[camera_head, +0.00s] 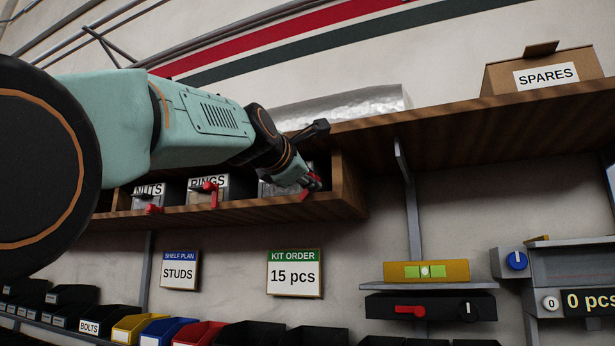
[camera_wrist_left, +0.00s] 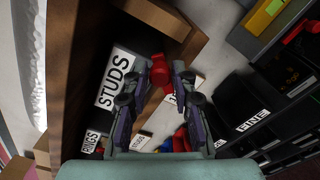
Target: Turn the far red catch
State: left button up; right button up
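Labelled bins stand in the wooden shelf cubby, NUTS (camera_head: 150,191) and RINGS (camera_head: 208,184), each with a red catch (camera_head: 153,209) (camera_head: 210,188) at its front. The farthest bin, STUDS (camera_wrist_left: 117,77), is at the cubby's right end and partly hidden by my gripper in the head view. Its red catch (camera_wrist_left: 160,70) sits between my left fingertips (camera_wrist_left: 161,74) in the wrist view. My left gripper (camera_head: 312,182) reaches to that bin front. The fingers are apart with the catch between them; whether they press on it is unclear. My right gripper is not in view.
The wooden shelf (camera_head: 350,192) wall stands close beside my gripper. A SPARES box (camera_head: 544,70) is on the shelf above. A KIT ORDER sign (camera_head: 294,274) hangs below. A black unit (camera_head: 450,306) with a red lever (camera_head: 410,310) is lower right.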

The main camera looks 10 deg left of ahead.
pick_arm(q)
grip_shut()
jog(key=shift+d, duration=0.1)
jog(key=shift+s+d+f+m+b, duration=0.15)
jog(key=shift+f+m+b, duration=0.3)
jog(key=shift+m, duration=1.05)
jog(key=shift+w+d+f+m+b, duration=0.1)
jog(key=shift+d+f+m+b, duration=0.35)
jog(key=shift+m, duration=1.05)
jog(key=shift+s+f+m+b, duration=0.15)
jog(key=shift+f+m, duration=0.55)
jog(key=shift+m, duration=0.8)
jog(key=shift+w, duration=0.1)
jog(key=o, duration=0.5)
grip_release()
jog(key=shift+d, duration=0.1)
jog(key=shift+r, duration=0.15)
